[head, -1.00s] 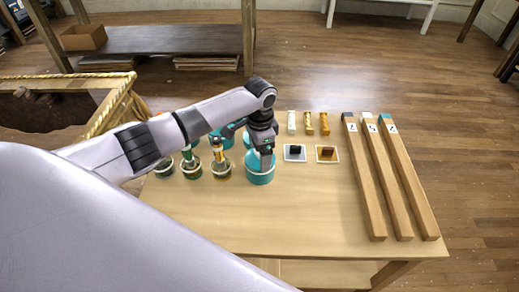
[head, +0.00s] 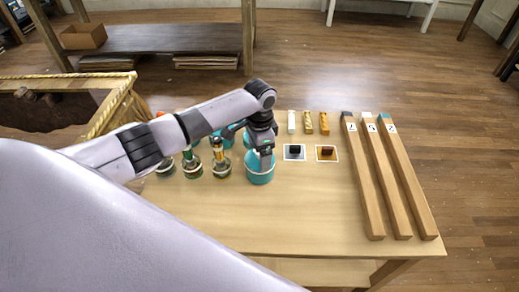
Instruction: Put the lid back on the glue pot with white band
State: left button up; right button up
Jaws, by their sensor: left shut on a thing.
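A teal glue pot (head: 260,174) with a pale band stands near the middle of the table, directly below my left gripper (head: 262,154). The left gripper points down and is shut on the lid at the top of this pot. The fingers hide most of the lid, and I cannot tell whether it is fully seated or slightly raised. Other teal pots (head: 227,137) stand behind, partly hidden by my left arm. My right gripper is out of view.
Glass jars with green (head: 192,167) and orange (head: 220,165) contents stand left of the pot. Small tubes (head: 308,123), two square cards (head: 294,152) and long wooden bars (head: 388,170) lie to the right. The table's front (head: 300,220) is clear.

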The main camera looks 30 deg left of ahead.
pick_arm(q)
jog(key=shift+p, duration=0.3)
dwell(0.6)
jog(key=o, duration=0.8)
notch_tip(320, 180, up, 5)
jog(key=p, duration=0.5)
jog(key=shift+f, duration=0.1)
jog(key=shift+r, duration=1.05)
grip_shut()
jog(key=shift+f, duration=0.15)
dwell(0.8)
